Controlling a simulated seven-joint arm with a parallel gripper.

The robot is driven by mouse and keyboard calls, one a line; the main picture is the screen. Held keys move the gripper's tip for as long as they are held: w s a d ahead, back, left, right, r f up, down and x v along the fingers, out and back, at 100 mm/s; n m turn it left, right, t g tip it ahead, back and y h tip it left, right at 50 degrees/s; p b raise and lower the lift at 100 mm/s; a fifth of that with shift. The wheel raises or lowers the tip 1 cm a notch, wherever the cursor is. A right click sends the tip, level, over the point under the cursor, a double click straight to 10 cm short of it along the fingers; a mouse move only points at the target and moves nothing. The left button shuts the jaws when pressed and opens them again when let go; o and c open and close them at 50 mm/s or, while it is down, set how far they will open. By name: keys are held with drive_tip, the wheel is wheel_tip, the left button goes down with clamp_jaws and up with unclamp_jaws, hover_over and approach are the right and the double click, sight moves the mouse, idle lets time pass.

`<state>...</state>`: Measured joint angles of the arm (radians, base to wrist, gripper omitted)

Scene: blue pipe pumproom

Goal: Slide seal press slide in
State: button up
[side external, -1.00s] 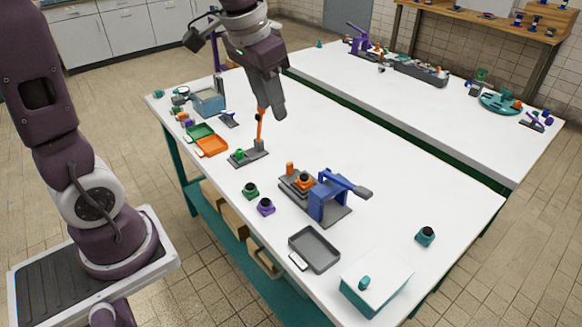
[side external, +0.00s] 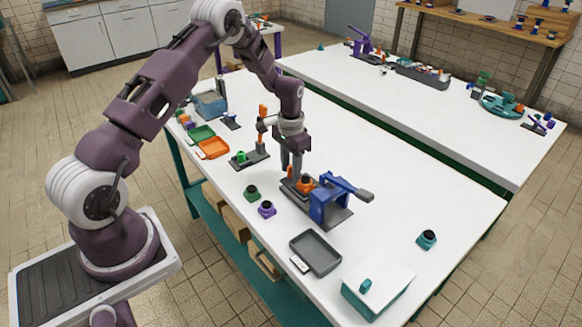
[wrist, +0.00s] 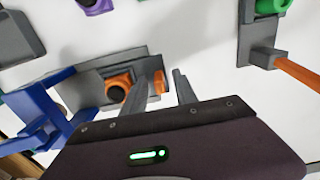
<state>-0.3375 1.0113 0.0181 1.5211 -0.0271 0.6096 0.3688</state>
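The seal press (side external: 325,200) stands on the white table, with a blue body and lever on a grey base. Its orange slide (side external: 305,182) carries a black ring and sits on the grey track, outside the blue body. The slide also shows in the wrist view (wrist: 117,88), with its upright orange handle (wrist: 158,83) beside it. My gripper (side external: 291,172) points down at the outer end of the track. In the wrist view my gripper (wrist: 162,76) is open, and the handle appears between its two fingers. Contact cannot be told.
A grey tray (side external: 314,253) and a teal box with white lid (side external: 378,287) stand to the front. Green (side external: 252,193) and purple (side external: 267,209) parts lie left of the press. Another fixture with an orange lever (side external: 262,125) stands close behind my gripper. The table's right side is mostly clear.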

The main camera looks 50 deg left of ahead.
clamp_jaws()
drive_tip(key=shift+r, duration=0.1)
idle(1.3)
